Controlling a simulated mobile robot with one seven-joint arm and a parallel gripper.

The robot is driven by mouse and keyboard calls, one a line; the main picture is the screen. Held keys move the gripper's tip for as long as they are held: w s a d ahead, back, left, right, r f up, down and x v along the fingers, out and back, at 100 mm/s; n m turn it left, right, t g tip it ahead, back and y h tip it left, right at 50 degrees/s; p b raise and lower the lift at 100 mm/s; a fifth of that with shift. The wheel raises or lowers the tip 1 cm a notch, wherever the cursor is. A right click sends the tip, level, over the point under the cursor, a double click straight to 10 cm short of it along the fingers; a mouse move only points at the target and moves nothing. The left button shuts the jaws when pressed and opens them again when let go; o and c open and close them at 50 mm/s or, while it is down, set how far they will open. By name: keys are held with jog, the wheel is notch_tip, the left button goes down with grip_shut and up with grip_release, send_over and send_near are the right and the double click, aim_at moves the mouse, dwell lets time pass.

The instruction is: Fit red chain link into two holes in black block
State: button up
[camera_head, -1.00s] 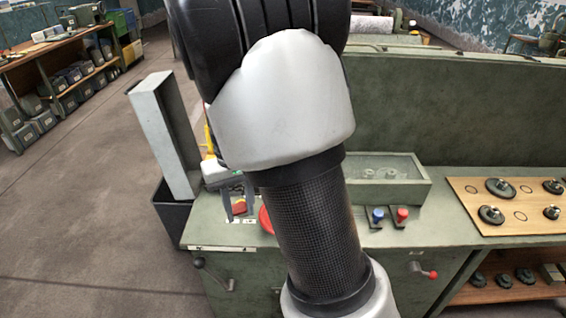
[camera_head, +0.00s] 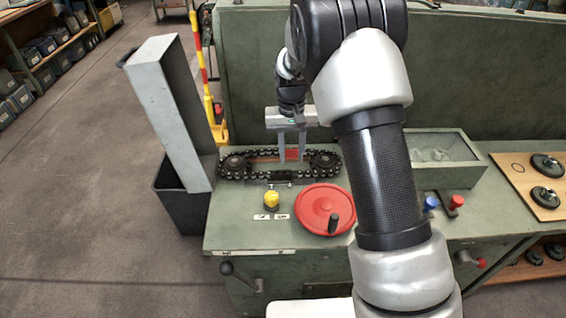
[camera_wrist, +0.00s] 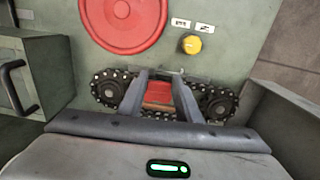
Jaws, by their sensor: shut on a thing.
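The red chain link (camera_head: 291,154) is between the two grey fingers of my gripper (camera_head: 292,160), which is shut on it. In the wrist view the red link (camera_wrist: 159,91) fills the space between the fingers (camera_wrist: 162,76). The link is over the middle of the black chain loop, between its two sprockets. A dark block-like piece (camera_head: 268,176) lies along the near run of the chain. Its two holes cannot be made out, and whether the link touches it is unclear.
The black chain (camera_head: 233,178) runs round two sprockets on the green bench (camera_head: 225,222). A yellow knob (camera_head: 271,199) and a red handwheel (camera_head: 322,208) stand nearer. A tall grey panel (camera_head: 160,110) rises at left. A clear-topped box (camera_head: 440,178) is at right.

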jog(key=shift+w+a+f+b, duration=0.4)
jog(key=shift+a+f+b, duration=0.15)
jog(key=shift+f, duration=0.7)
jog(key=shift+w+a+f+b, duration=0.45)
jog(key=shift+a+f+b, duration=0.1)
jog(key=shift+f, duration=0.75)
jog(key=shift+w+a+f+b, duration=0.45)
jog(key=shift+f+b, duration=0.1)
jog(key=shift+f, duration=0.7)
jog(key=shift+s+f+b, duration=0.2)
jog(key=shift+f+b, duration=0.5)
jog(key=shift+f, duration=0.6)
jog(key=o, duration=1.7)
jog(key=shift+o, duration=0.2)
jog(key=shift+r, duration=0.1)
notch_tip(320, 180, up, 8)
jog(key=p, duration=0.5)
jog(key=shift+r, duration=0.2)
